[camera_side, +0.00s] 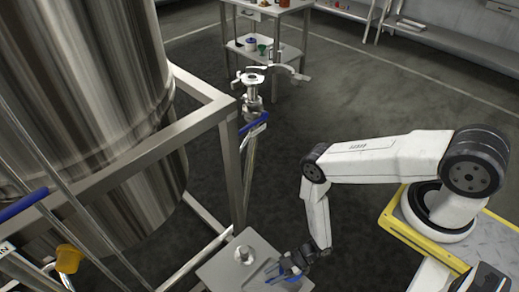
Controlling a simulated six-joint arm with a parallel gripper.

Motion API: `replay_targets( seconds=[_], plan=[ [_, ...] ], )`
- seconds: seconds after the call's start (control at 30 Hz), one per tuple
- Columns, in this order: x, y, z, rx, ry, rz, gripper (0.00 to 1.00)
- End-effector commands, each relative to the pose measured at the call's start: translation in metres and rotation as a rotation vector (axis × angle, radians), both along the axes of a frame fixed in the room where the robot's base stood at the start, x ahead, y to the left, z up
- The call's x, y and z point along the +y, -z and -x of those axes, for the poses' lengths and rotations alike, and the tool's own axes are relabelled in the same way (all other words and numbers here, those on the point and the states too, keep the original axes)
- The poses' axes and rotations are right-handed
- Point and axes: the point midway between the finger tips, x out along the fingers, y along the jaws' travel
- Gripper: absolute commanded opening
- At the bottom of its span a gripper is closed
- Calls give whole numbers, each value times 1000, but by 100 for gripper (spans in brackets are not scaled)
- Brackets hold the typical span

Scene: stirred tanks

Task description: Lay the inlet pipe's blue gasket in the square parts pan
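A grey square metal surface (217,271), apparently the parts pan, shows at the bottom centre. A small round metal fitting (244,254) sits on it. My gripper (276,273) points down and left, low over the right part of this surface. Blue shows at its fingers, but I cannot tell whether this is the gasket or part of the fingers, nor whether they are shut. A metal pipe end (253,92) with a clamp (288,75) with spread arms stands at upper centre, apparently the inlet pipe. No gasket is clearly visible on it.
A large steel tank (95,110) in a square-tube frame (150,155) fills the left. Blue handles (254,124) stick out by the frame. A yellow cap (68,259) is at lower left. A steel cart (268,50) stands behind. The floor at centre is clear.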

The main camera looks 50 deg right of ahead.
Motion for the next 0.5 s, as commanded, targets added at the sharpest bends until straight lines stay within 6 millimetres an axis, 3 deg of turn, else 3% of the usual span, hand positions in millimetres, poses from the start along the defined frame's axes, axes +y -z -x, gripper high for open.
replay_targets(
  seconds=[0.5],
  plan=[
    [-2,-10,0,0,2,0,43]
  ],
)
